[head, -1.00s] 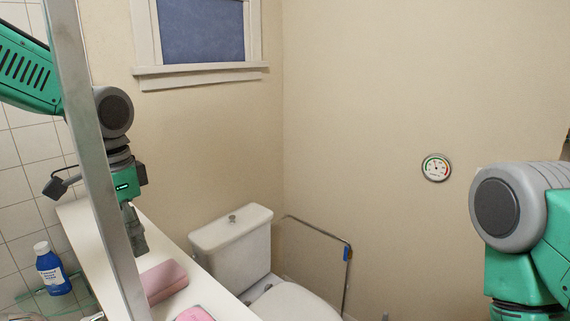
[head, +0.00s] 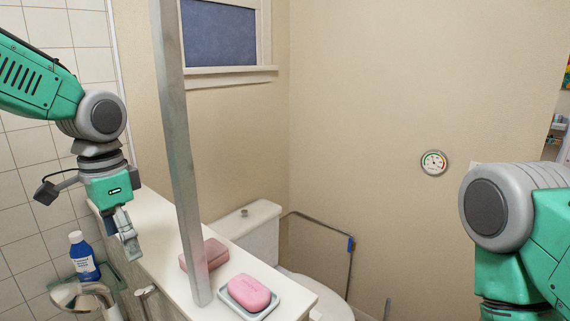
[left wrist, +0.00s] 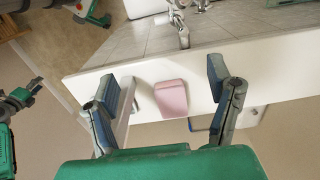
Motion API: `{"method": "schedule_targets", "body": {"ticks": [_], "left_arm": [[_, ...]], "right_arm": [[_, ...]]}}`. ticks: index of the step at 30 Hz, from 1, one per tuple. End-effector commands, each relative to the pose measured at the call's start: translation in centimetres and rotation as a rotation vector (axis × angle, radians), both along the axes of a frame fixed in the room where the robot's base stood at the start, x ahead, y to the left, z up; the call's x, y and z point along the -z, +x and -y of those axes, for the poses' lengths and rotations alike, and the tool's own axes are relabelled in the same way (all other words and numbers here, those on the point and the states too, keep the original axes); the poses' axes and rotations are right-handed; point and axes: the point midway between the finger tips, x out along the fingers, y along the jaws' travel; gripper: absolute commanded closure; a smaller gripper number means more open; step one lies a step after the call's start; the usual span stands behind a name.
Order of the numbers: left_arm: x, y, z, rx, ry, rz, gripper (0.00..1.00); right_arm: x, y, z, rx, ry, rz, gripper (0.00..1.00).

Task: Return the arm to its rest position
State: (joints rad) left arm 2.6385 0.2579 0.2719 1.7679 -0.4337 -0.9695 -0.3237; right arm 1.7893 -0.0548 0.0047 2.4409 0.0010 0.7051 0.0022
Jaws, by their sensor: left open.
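My left arm comes in from the left in the head view, with its gripper (head: 126,236) hanging fingers-down over the white counter (head: 160,238). In the left wrist view the two fingers of this gripper (left wrist: 168,90) stand wide apart with nothing between the tips. The pink block (left wrist: 171,98) lies on the counter beyond them. My right arm (head: 515,235) shows at the right edge of the head view. Its gripper is out of the picture.
A metal post (head: 180,150) rises from the counter near the pink block (head: 206,254). A pink soap (head: 249,292) sits in a dish (head: 233,305). A blue bottle (head: 84,260) stands by the faucet (head: 85,296). The toilet (head: 255,229) is behind the counter.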

Motion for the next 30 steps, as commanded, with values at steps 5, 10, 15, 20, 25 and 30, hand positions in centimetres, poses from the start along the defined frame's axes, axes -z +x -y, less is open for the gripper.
{"method": "schedule_targets", "body": {"ticks": [5, 10, 15, 20, 25, 30], "left_arm": [[0.5, -0.1, 0.0, -0.002, -0.002, -0.002, 0.26], [2.2, -0.2, 0.5, -0.011, -0.011, -0.004, 0.26], [4.3, -0.4, 1.0, -0.022, -0.02, -0.009, 0.26], [7.0, -0.8, 1.4, -0.037, -0.037, -0.013, 0.26], [11.6, -1.5, 2.0, -0.068, -0.06, -0.021, 0.26], [18.3, -3.0, 2.9, -0.118, -0.09, -0.034, 0.26]], "right_arm": [[0.2, 0.0, 0.0, 0.0, 0.0, 0.0, 0.6], [0.6, 0.0, 0.0, 0.0, 0.0, 0.0, 0.6], [1.1, 0.0, 0.0, 0.0, 0.0, 0.0, 0.6], [1.8, 0.0, 0.0, 0.0, 0.0, 0.0, 0.6], [3.0, 0.0, 0.0, 0.0, 0.0, 0.0, 0.6], [4.8, 0.0, 0.0, 0.0, 0.0, 0.0, 0.6]]}}
